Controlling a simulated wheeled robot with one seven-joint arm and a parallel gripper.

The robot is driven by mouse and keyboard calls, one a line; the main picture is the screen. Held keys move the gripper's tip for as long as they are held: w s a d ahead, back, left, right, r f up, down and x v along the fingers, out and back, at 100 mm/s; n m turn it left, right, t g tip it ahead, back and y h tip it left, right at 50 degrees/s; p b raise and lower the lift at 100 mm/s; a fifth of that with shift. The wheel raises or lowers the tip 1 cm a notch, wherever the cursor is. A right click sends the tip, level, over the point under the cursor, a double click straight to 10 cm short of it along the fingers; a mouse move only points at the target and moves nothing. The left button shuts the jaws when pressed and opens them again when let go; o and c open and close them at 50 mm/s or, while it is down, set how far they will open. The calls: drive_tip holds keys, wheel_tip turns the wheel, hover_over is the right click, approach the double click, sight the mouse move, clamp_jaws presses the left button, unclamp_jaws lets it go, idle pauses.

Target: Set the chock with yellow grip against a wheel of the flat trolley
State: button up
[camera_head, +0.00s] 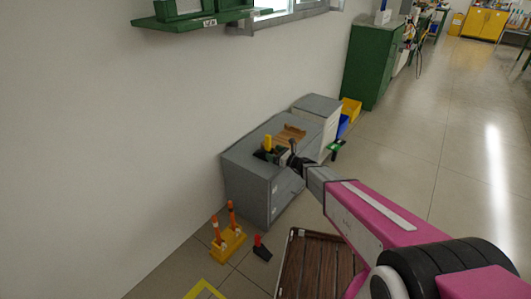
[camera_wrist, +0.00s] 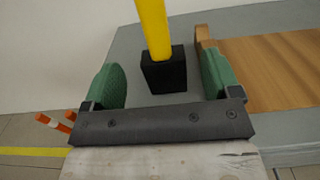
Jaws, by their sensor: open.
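The chock with yellow grip (camera_wrist: 165,72) is a black block with a tall yellow handle, standing upright on the grey cabinet top (camera_head: 240,155). Its yellow handle (camera_head: 268,143) also shows in the head view. My gripper (camera_wrist: 160,80) is open, with one green finger pad on each side of the chock and gaps to both pads. In the head view my gripper (camera_head: 273,154) is over the cabinet and partly hides the chock. The flat trolley (camera_head: 318,265) has a brown slatted deck and stands on the floor at lower middle, partly behind my arm. Its wheels cannot be made out.
A wooden tray (camera_head: 291,134) lies on the cabinet, right of the chock. A black chock with red grip (camera_head: 262,250) and a yellow stand with orange posts (camera_head: 228,243) are on the floor left of the trolley. The wall borders the cabinet. Open floor lies to the right.

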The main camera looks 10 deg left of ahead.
sight(270, 149)
drive_tip(key=x, duration=0.5)
drive_tip(key=shift+w+a+r, duration=0.1)
drive_tip(key=shift+w+a, duration=0.15)
drive_tip(key=shift+a, duration=0.1)
drive_tip(key=c, duration=1.2)
drive_tip(key=shift+c, duration=0.3)
drive_tip(key=shift+r, duration=0.15)
